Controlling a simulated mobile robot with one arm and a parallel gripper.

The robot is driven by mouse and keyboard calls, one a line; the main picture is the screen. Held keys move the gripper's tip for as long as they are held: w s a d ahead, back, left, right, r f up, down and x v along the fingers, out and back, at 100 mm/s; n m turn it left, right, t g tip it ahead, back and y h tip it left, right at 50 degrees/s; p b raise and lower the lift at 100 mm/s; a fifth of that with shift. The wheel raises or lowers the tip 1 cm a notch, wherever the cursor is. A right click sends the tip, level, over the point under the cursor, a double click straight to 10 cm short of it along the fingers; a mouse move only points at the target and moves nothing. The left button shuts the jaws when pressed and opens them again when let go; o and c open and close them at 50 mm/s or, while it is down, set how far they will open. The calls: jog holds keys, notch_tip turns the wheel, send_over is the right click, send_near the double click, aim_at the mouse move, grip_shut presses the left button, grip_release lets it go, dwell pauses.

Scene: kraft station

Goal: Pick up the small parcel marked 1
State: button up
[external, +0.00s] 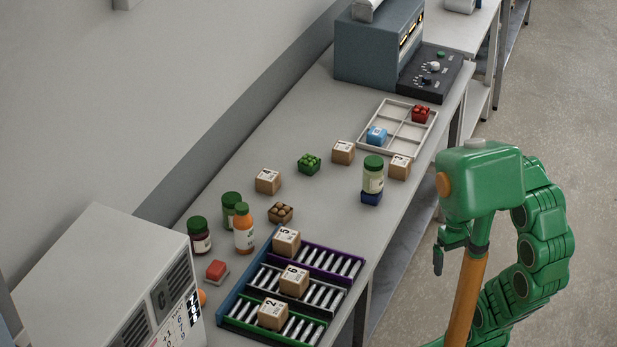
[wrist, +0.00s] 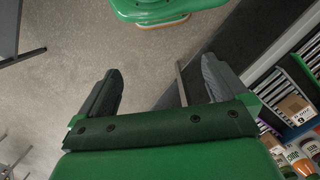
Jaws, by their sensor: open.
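Small cardboard parcels with number labels stand on the long grey table in the external view. Three stand outside the rollers: one at the centre (external: 343,153), one to its right (external: 399,168) and one to its left (external: 268,182). The left one looks marked 4; the centre one may be marked 1, but the digits are too small to be sure. My gripper (external: 458,250) hangs beyond the table's right edge, well away from these parcels. In the wrist view my gripper (wrist: 161,72) has its fingers wide apart with nothing between them.
Parcels marked 5 (external: 287,241), 6 (external: 294,280) and 2 (external: 272,314) sit on roller lanes. A green-lidded jar on a blue block (external: 371,198) stands close to the right parcel. A divided white tray (external: 381,149) is behind. Bottles (external: 244,236) stand at left.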

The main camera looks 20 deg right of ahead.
jog(key=shift+c, duration=0.6)
